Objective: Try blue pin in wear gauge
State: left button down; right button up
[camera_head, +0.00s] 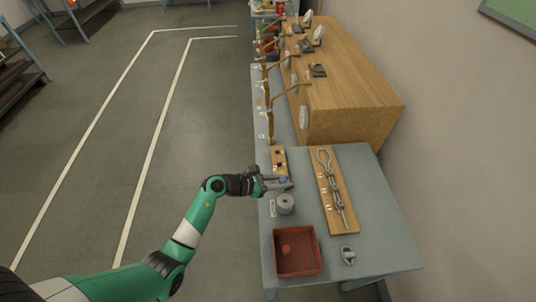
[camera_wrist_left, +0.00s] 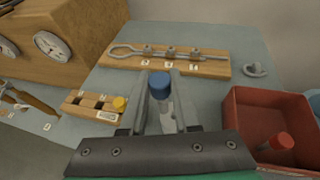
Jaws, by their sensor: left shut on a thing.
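My left gripper (camera_head: 276,183) is shut on the blue pin (camera_wrist_left: 159,85), whose blue head shows between the fingers with a grey shaft below. In the head view the blue head (camera_head: 283,180) is beside the near end of the slotted wooden block (camera_head: 278,158). The pin's lower end is hidden. My right gripper is not in view.
A red tray (camera_head: 278,265) with a red pin (camera_wrist_left: 279,142) stands at the table's near end. A wooden board (camera_head: 329,180) carries a rod with a loop. A small metal piece (camera_head: 348,256) lies nearby. A large wooden block (camera_head: 345,95) with dials fills the far side.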

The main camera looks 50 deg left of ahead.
pick_arm(q)
jog(key=shift+w+d+r+h, duration=0.1)
jog(key=shift+d+h, duration=0.05)
jog(key=shift+d, duration=0.4)
jog(key=shift+w+d+r+h, duration=0.1)
jog(key=shift+d+h, duration=0.05)
jog(key=shift+d, duration=0.4)
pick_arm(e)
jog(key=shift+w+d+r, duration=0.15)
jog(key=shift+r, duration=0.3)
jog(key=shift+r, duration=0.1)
pick_arm(q)
jog(key=shift+s+f+b, duration=0.1)
jog(key=shift+f+b, duration=1.35)
jog(key=shift+f, duration=0.75)
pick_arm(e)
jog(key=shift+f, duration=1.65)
pick_arm(q)
jog(key=shift+f+b, duration=0.35)
jog(key=shift+f, duration=0.05)
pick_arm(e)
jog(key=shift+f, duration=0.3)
pick_arm(q)
notch_tip(320, 180, up, 4)
jog(key=p, duration=0.4)
jog(key=shift+r+p, duration=0.15)
jog(key=shift+p, duration=0.15)
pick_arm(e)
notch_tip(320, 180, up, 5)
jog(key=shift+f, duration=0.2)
